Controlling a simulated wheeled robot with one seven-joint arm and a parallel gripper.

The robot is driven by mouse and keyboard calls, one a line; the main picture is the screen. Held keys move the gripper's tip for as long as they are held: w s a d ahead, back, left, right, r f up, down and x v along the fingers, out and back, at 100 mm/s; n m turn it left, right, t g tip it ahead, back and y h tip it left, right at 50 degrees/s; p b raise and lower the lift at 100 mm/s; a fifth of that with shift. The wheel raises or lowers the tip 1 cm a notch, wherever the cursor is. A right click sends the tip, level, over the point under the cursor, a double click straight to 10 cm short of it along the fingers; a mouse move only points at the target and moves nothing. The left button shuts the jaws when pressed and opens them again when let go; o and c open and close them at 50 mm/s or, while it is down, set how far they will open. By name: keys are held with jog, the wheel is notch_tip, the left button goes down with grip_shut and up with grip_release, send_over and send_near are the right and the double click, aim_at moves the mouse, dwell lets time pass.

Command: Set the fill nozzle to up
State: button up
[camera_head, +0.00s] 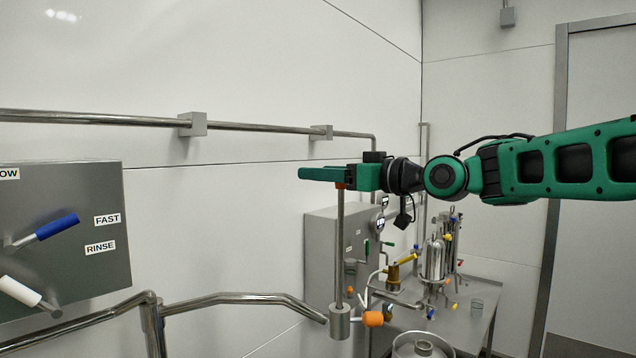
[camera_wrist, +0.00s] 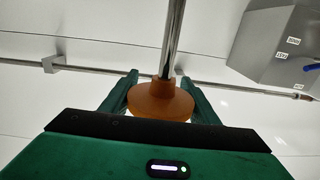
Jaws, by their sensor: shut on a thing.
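A thin metal rod (camera_head: 340,245) stands upright on a round metal hub (camera_head: 340,322) at the end of a bent pipe. I take it to be the fill nozzle's arm. An orange knob (camera_wrist: 160,100) caps the rod; in the head view only a sliver of it (camera_head: 340,186) shows under my fingers. My gripper (camera_head: 322,174) is level, reaches in from the right, and is shut on the orange knob. In the wrist view, my green fingers (camera_wrist: 160,88) stand on both sides of the knob. An orange piece (camera_head: 373,319) sticks out right of the hub.
A grey panel (camera_head: 60,260) with blue and white levers and FAST and RINSE labels is at left. A long wall pipe (camera_head: 260,127) runs behind my gripper. A table (camera_head: 500,285) with tanks, valves and a grey cabinet (camera_head: 320,240) stands behind the rod.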

jog(key=shift+w+d+r+t, duration=0.1)
jog(key=shift+d+r+t, duration=0.1)
jog(key=shift+r+t, duration=0.15)
jog(key=o, duration=1.2)
jog(key=shift+o, duration=0.2)
jog(key=shift+f, duration=0.1)
jog(key=v, duration=1)
jog(key=shift+d, duration=0.3)
